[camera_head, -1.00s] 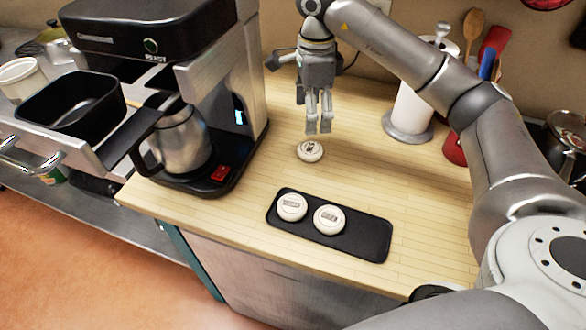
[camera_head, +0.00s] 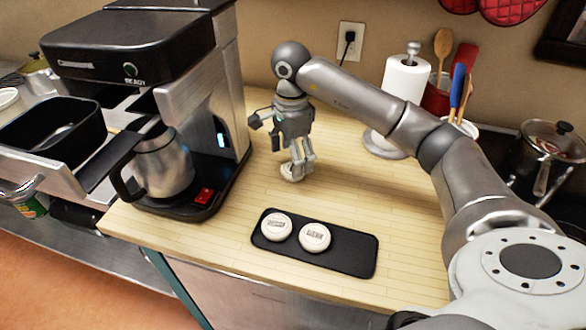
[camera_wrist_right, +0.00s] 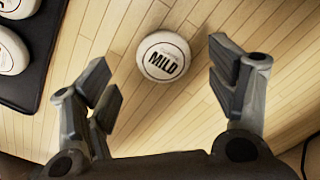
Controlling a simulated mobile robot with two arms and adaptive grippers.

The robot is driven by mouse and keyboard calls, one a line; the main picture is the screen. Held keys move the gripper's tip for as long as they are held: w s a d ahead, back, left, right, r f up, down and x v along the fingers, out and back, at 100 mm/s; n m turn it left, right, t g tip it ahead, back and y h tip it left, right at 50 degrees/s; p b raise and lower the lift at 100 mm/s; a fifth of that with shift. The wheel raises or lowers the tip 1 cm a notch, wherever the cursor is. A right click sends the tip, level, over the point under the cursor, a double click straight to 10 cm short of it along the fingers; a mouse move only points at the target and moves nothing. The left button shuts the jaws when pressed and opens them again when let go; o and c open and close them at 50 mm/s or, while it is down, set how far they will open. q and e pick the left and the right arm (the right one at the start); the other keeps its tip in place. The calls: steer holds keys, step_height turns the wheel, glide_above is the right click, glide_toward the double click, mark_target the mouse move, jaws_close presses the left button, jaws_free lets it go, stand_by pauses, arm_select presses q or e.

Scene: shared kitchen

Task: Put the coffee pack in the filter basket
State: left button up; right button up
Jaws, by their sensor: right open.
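A round white coffee pack (camera_head: 289,173) lies on the wooden counter under my right gripper (camera_head: 297,170). In the right wrist view, this pack (camera_wrist_right: 164,57) reads "MILD". My right gripper (camera_wrist_right: 165,88) is open there, one finger on each side, with the pack just beyond the fingertips. The fingers partly hide the pack in the head view. Two more white packs (camera_head: 277,226) (camera_head: 314,237) rest on a black tray (camera_head: 352,256). The black filter basket (camera_head: 70,155) is at the left, pulled out beside the coffee machine (camera_head: 205,100). My left gripper is not in view.
A steel coffee pot (camera_head: 163,168) stands on the machine's base near a red switch (camera_head: 203,195). A paper towel roll (camera_head: 404,95), a utensil holder (camera_head: 436,97) and a lidded pot (camera_head: 551,150) stand at the back right. The counter right of the gripper is clear.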

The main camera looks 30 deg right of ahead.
steer(key=shift+w+f+p, duration=0.15)
steer(key=shift+f+p, duration=0.15)
steer(key=shift+f, duration=1.55)
steer(key=c, duration=1)
steer(key=shift+r, duration=0.2)
